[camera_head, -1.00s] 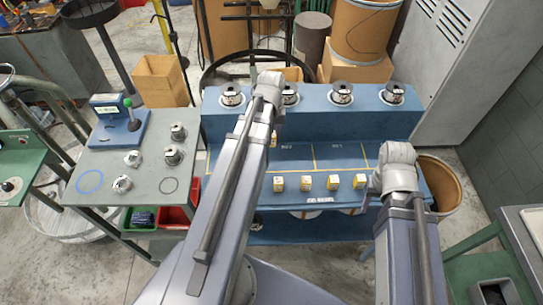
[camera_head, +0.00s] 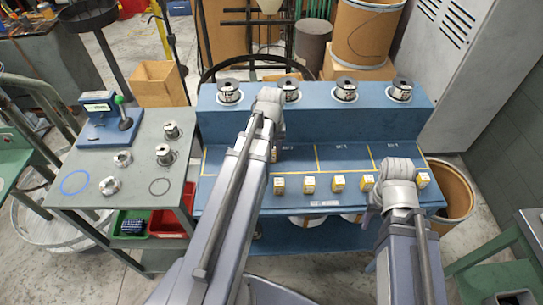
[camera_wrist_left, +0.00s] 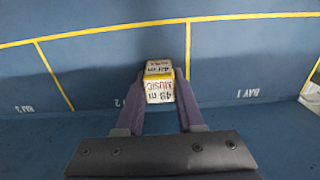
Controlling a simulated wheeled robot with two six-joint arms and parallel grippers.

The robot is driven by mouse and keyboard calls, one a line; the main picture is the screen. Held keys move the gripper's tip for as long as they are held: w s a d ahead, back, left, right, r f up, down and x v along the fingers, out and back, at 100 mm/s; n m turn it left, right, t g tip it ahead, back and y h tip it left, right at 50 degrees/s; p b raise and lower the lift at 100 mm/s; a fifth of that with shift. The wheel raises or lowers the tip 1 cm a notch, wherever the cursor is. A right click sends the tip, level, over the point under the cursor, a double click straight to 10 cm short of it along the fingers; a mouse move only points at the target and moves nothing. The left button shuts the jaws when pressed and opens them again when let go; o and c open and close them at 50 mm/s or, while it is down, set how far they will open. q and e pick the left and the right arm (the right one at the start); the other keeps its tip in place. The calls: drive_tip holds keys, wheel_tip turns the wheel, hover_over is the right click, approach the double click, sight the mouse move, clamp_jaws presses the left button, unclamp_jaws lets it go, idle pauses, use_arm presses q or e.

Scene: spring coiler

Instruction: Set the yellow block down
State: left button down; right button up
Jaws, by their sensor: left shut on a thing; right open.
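The yellow block (camera_wrist_left: 159,88) has white printed labels and sits between the two fingers of my left gripper (camera_wrist_left: 160,92) in the left wrist view. The gripper is shut on it, over the blue bench (camera_wrist_left: 235,60) near a yellow line. I cannot tell whether the block touches the bench. In the head view only a sliver of this block (camera_head: 274,155) shows beside my left arm, which hides most of the gripper. My right gripper (camera_head: 370,214) is at the bench's front right, mostly hidden under its wrist, and is open.
Several similar yellow blocks, one of them here (camera_head: 309,184), stand in a row along the bench's front. Several wire spools (camera_head: 345,90) sit on the raised back shelf. A grey table (camera_head: 135,198) with metal parts stands left. Yellow lines divide the bench into marked bays.

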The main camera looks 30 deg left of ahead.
use_arm(q)
drive_tip(key=shift+r, duration=0.1)
drive_tip(key=c, duration=0.5)
unclamp_jaws()
wheel_tip(320, 180, up, 12)
drive_tip(key=p, duration=1.2)
